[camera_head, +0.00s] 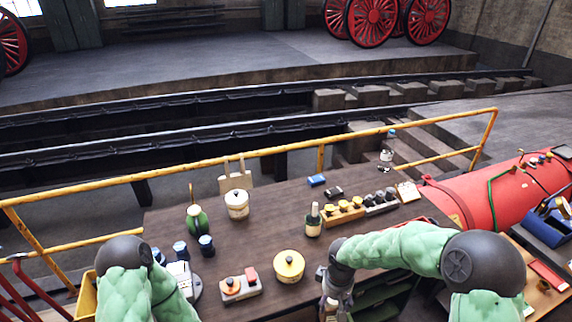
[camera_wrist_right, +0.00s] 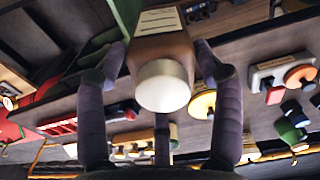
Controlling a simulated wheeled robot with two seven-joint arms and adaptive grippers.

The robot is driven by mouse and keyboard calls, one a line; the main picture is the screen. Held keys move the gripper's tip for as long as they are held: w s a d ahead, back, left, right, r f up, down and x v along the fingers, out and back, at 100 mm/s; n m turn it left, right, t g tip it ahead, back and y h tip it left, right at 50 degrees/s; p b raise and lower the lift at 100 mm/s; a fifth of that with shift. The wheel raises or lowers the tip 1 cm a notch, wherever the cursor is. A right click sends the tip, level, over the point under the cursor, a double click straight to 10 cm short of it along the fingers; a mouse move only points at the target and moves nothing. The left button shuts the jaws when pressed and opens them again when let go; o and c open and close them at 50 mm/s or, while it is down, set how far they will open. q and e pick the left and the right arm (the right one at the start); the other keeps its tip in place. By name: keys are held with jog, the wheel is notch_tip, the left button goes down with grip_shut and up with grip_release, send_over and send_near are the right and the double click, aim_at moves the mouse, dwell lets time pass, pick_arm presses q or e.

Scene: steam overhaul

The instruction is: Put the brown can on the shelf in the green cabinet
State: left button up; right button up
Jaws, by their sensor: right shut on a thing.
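The brown can (camera_wrist_right: 157,48), with a cream round cap and a pale printed label, is between the two fingers of my right gripper (camera_wrist_right: 160,58). In the head view my right gripper (camera_head: 332,290) is at the table's front edge, pointing down, with the can (camera_head: 329,306) partly hidden below it. The green cabinet (camera_head: 378,294) shows only in part, just right of the gripper at the front of the table. A green panel (camera_wrist_right: 124,14) shows beside the can in the right wrist view. My left gripper is outside the frame; only its arm shows.
A red boiler (camera_head: 483,198) stands at the right. A yellow railing (camera_head: 250,155) runs behind.

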jog(key=d+f+m+b, duration=0.4)
jog(key=f+m+b, duration=0.2)
jog(key=f+b, duration=0.9)
jog(key=shift+s+f+b, duration=0.35)
jog(key=shift+s+f, duration=0.1)
